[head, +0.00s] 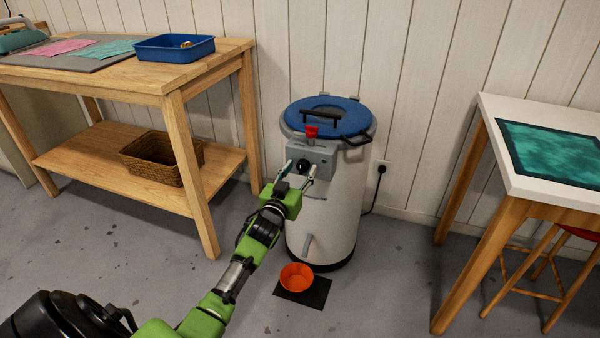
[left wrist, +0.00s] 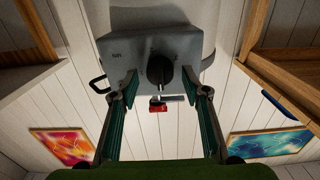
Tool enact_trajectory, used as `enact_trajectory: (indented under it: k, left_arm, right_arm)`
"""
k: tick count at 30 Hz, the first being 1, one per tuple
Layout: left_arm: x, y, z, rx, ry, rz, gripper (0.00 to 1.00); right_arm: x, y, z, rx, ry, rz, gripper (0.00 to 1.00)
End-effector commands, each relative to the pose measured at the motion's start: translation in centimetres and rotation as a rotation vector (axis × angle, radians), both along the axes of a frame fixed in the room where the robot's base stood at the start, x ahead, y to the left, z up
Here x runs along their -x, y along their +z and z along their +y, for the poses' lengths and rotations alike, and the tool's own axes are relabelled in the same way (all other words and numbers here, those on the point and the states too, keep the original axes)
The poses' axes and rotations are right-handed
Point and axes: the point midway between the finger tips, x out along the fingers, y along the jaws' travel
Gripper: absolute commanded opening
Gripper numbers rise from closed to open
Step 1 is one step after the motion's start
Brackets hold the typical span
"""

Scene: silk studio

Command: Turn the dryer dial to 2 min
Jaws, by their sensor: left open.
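The dryer (head: 340,215) is a white cylinder with a blue lid (head: 328,113) and a grey control box on its front. The black dial (head: 303,165) sits on that box. It also shows in the left wrist view (left wrist: 160,70), where the dial's setting is too small to read. My left gripper (head: 298,175) is open in front of the box, its two fingers to either side of the dial. In the left wrist view the fingers (left wrist: 160,92) stand apart with the dial between them, and I see no contact. My right gripper is not in view.
A red knob (head: 311,131) sits above the control box. An orange bowl (head: 297,276) stands on a dark mat before the dryer. A wooden workbench (head: 175,90) is at the left, with a blue tray (head: 174,55). A white-topped table (head: 545,195) is at the right.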

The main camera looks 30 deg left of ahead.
Motion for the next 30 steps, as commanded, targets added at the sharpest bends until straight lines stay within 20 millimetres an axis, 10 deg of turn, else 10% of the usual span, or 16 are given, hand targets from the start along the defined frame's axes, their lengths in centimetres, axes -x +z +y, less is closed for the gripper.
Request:
enact_trajectory:
  k: [11,16,30]
  left_arm:
    - [-0.5,0.0,0.1,0.000,0.000,0.001,0.43]
    - [-0.5,0.0,0.1,0.000,0.000,0.001,0.06]
    - [-0.5,0.1,0.0,-0.064,-0.001,0.015,0.05]
  right_arm:
    - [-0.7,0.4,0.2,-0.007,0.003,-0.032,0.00]
    - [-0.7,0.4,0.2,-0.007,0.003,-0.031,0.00]
    - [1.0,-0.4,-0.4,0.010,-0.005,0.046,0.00]
